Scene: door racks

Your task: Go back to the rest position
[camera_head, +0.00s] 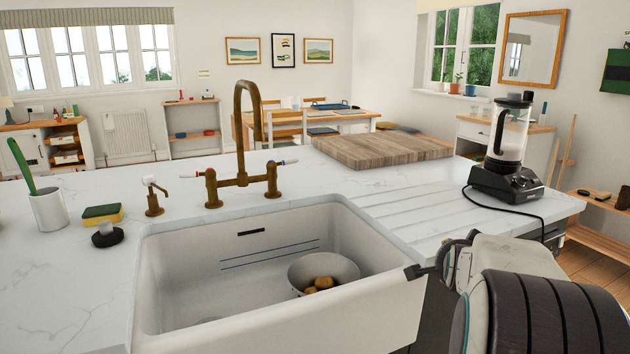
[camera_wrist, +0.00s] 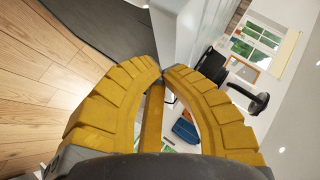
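My gripper (camera_wrist: 161,72) shows in the wrist view as two curved yellow fingers. Their tips come together at the middle top, and I see nothing held between them. My arm fills the lower right corner of the head view, beside the worktop's front right edge. The gripper fingers cannot be made out in that view.
A white sink (camera_head: 270,340) holds a bowl (camera_head: 340,268) with brown potatoes (camera_head: 322,284). A blender (camera_head: 507,150) stands on the worktop's right end, its cord hanging near my arm. A wooden board (camera_head: 380,150) lies behind the sink. Wooden floor (camera_wrist: 45,65) shows in the wrist view.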

